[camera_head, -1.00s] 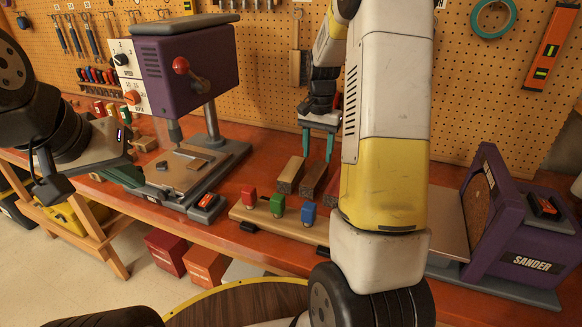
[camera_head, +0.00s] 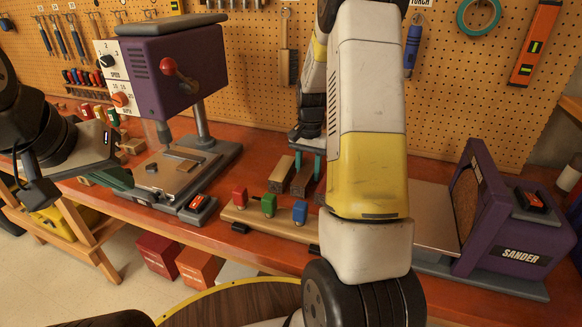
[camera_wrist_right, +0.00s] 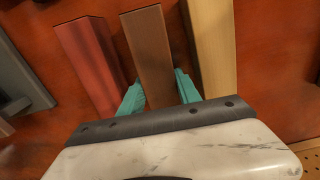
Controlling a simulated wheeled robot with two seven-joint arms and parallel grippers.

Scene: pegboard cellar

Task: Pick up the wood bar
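Three bars lie side by side on the bench: a light tan one (camera_wrist_right: 212,45), a brown one (camera_wrist_right: 150,50) and a reddish one (camera_wrist_right: 90,60). In the head view, the tan bar (camera_head: 281,174) and brown bar (camera_head: 302,181) show, and my right arm mostly hides the reddish one. My right gripper (camera_wrist_right: 158,92) is open, its teal fingers on either side of the brown bar; whether they touch it is unclear. It also shows in the head view (camera_head: 306,163). My left gripper (camera_head: 115,178) is near the drill press; its opening is unclear.
A rack with red, green and blue knobbed pieces (camera_head: 262,224) stands in front of the bars. A purple drill press (camera_head: 175,65) is on the left and a purple sander (camera_head: 510,235) on the right. A pegboard (camera_head: 450,100) backs the bench.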

